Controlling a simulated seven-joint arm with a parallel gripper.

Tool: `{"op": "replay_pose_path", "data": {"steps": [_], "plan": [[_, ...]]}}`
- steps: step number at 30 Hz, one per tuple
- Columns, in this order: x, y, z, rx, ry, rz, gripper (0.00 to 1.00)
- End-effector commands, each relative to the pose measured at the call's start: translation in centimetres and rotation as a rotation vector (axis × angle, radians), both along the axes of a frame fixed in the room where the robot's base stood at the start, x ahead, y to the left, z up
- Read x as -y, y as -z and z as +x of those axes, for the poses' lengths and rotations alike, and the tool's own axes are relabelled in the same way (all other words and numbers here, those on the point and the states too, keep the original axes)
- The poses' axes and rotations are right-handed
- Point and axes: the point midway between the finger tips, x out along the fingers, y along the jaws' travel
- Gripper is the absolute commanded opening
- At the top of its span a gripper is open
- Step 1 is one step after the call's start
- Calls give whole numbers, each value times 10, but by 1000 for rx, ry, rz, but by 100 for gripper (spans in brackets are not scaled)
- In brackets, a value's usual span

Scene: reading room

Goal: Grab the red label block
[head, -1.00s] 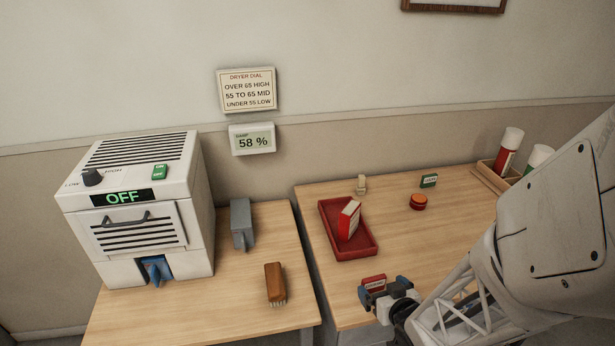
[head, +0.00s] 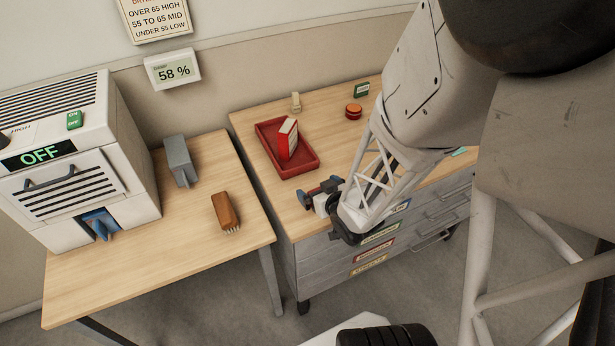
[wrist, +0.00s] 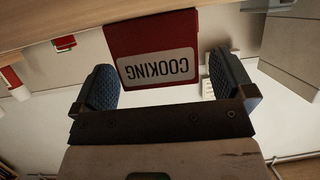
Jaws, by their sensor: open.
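The red label block, marked COOKING, shows in the wrist view (wrist: 152,45) with its label upside down. My gripper (wrist: 160,80) is open, with a gap visible on each side of the block. In the head view my gripper (head: 319,192) is at the front left part of the right-hand table (head: 250,118).
A brush (head: 225,212) lies on the left table.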

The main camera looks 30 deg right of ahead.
Motion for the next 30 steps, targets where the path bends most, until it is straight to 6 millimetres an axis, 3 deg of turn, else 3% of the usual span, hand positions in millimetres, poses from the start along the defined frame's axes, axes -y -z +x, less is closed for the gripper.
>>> {"op": "replay_pose_path", "data": {"steps": [12, 22, 30], "plan": [[0, 0, 0, 0, 0, 0, 100], [0, 0, 0, 0, 0, 0, 49], [0, -1, 0, 0, 0, 0, 46]]}}
